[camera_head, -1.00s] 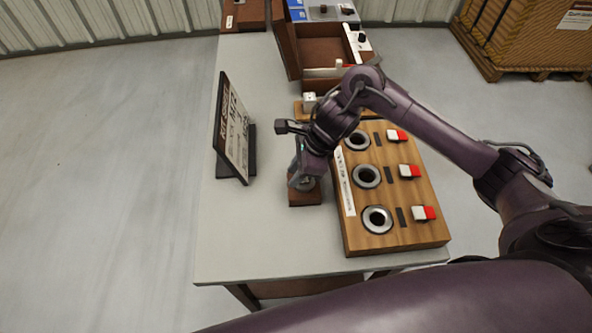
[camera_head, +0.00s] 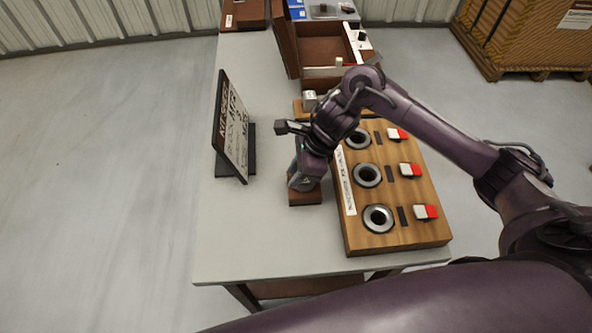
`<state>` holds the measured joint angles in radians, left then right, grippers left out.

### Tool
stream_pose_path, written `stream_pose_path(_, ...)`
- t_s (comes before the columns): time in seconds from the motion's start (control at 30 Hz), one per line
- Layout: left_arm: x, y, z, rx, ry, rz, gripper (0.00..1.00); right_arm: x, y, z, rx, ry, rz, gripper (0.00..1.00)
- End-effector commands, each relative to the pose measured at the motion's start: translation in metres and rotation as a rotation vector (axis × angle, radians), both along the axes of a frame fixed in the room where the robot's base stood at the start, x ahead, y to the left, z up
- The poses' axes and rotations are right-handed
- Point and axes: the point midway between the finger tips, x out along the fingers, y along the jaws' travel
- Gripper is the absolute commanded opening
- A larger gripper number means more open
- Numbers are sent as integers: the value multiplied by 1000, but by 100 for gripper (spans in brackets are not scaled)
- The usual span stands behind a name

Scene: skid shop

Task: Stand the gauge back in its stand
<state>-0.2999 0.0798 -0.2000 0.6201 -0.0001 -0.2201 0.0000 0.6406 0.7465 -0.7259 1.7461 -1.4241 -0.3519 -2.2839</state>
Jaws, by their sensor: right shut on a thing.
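My right gripper (camera_head: 301,184) reaches down over a small dark brown wooden stand (camera_head: 307,198) on the grey table, left of the wooden board. It is shut on the gauge, which the fingers and wrist almost wholly hide. I cannot tell how deep the gauge sits in the stand or whether it touches it. My left gripper is not in view.
A wooden board (camera_head: 424,228) with several metal rings and red-white blocks lies close on the right. A dark upright sign (camera_head: 232,135) stands on the left. An open brown box (camera_head: 322,52) is behind. The table (camera_head: 250,235) is clear in front.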

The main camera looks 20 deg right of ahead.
Motion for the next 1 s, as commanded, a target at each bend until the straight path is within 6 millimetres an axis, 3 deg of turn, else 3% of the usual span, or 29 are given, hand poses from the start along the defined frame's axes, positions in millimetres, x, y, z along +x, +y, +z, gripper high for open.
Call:
stream_pose_path(0.43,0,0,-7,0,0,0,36,0,0,-6,1,-2,1,0)
stream_pose_path(0.47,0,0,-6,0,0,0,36,0,0,-5,1,-2,1,29)
stream_pose_path(0.6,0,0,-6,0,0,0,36,0,0,-5,1,-1,0,47)
stream_pose_path(0.83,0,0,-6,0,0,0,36,0,0,-6,-1,1,0,52)
stream_pose_path(0.97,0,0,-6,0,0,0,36,0,0,-6,-1,1,0,69)
stream_pose_path(1.0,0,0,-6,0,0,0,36,0,0,-6,-1,1,0,69)
